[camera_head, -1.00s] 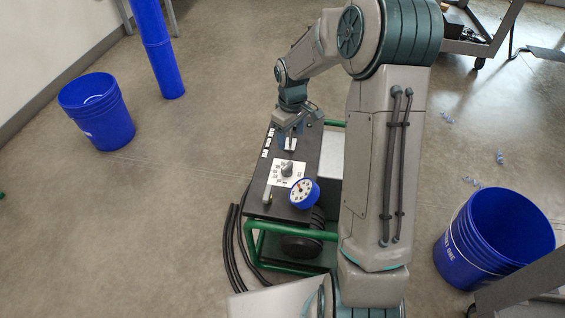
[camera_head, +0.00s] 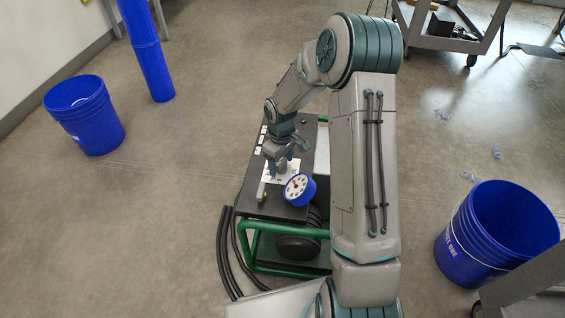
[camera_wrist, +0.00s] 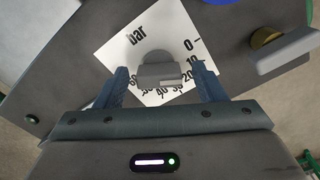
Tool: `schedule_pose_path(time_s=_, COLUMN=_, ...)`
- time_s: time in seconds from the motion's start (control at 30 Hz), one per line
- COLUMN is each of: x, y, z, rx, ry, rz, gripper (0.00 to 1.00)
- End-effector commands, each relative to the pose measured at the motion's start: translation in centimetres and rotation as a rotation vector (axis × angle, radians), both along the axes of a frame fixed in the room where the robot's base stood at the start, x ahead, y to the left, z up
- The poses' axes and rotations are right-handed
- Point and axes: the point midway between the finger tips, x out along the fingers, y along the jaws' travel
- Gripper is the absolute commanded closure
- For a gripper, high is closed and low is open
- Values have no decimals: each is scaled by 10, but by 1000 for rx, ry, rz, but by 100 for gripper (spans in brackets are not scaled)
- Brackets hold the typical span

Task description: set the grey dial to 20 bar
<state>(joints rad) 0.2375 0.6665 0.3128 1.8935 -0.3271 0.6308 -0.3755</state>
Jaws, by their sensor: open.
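The grey dial (camera_wrist: 158,68) sits on a white scale card (camera_wrist: 128,38) marked "bar", with numbers from 0 upward. In the wrist view it lies between the two blue fingers of my gripper (camera_wrist: 161,82), with a gap on each side. My gripper is open. I cannot tell which number the dial points to. In the head view my gripper (camera_head: 281,167) is over the card (camera_head: 270,178) on the black cart top (camera_head: 290,211) and hides the dial.
A blue gauge (camera_head: 299,189) stands right beside the card. A grey lever (camera_head: 262,188) is at the left; it also shows in the wrist view (camera_wrist: 285,52). Black hoses (camera_head: 224,255) hang by the green cart frame (camera_head: 252,246). Blue buckets (camera_head: 85,115) stand apart on the floor.

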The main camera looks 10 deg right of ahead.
Motion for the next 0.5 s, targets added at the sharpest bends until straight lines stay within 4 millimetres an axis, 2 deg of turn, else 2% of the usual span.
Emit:
schedule_pose_path(time_s=0.17, x=0, y=0, z=0, rx=0, ry=0, rz=0, gripper=36)
schedule_pose_path(time_s=0.2, x=0, y=0, z=0, rx=0, ry=0, rz=0, gripper=39)
schedule_pose_path(time_s=0.3, x=0, y=0, z=0, rx=0, ry=0, rz=0, gripper=67)
schedule_pose_path(time_s=0.37, x=0, y=0, z=0, rx=0, ry=0, rz=0, gripper=81)
schedule_pose_path(time_s=0.5, x=0, y=-3, z=0, rx=-1, ry=1, rz=-1, gripper=81)
